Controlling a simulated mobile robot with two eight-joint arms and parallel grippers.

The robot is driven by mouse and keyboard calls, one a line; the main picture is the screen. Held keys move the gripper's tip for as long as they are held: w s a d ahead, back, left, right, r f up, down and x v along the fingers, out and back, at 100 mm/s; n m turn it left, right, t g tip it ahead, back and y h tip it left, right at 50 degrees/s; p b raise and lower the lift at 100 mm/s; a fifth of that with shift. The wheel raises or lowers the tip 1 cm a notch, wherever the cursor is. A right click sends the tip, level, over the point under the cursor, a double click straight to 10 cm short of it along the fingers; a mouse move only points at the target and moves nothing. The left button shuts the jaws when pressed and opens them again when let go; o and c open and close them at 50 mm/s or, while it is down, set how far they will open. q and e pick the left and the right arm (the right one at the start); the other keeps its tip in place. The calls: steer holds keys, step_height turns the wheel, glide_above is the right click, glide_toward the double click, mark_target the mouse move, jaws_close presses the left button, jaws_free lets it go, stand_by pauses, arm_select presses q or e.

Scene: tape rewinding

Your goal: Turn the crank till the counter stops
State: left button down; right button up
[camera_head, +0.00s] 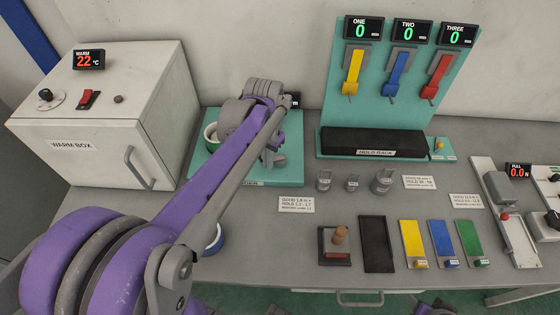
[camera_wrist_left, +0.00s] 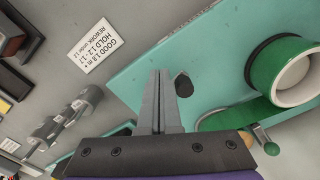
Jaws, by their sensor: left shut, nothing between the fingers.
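The rewinder's teal base (camera_head: 292,172) stands on the bench right of the warm box, mostly behind my left arm. Its counter (camera_head: 295,100) is a small black display with only an "m" showing; the digits are hidden. In the left wrist view, a green reel with a white core (camera_wrist_left: 285,75) sits at the right over the teal base (camera_wrist_left: 150,58). A small green knob on a short lever (camera_wrist_left: 270,147) shows below it; I cannot tell if it is the crank. My left gripper (camera_wrist_left: 161,75) is shut and empty above the base, apart from the reel. It shows in the head view (camera_head: 270,160).
The warm box (camera_head: 110,110) is at the left. Right of the rewinder stand a teal rack with three coloured levers (camera_head: 345,107), several metal weights (camera_head: 353,182) and small labels. Coloured pads (camera_head: 413,240) and a stamp (camera_head: 340,235) lie at the front.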

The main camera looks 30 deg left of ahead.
arm_select(q)
steer(key=shift+a, duration=0.1)
steer(key=shift+w+a, duration=0.35)
steer(key=shift+a, duration=0.55)
steer(key=shift+w+a, duration=0.65)
steer(key=shift+a, duration=0.1)
steer(key=shift+w, duration=0.1)
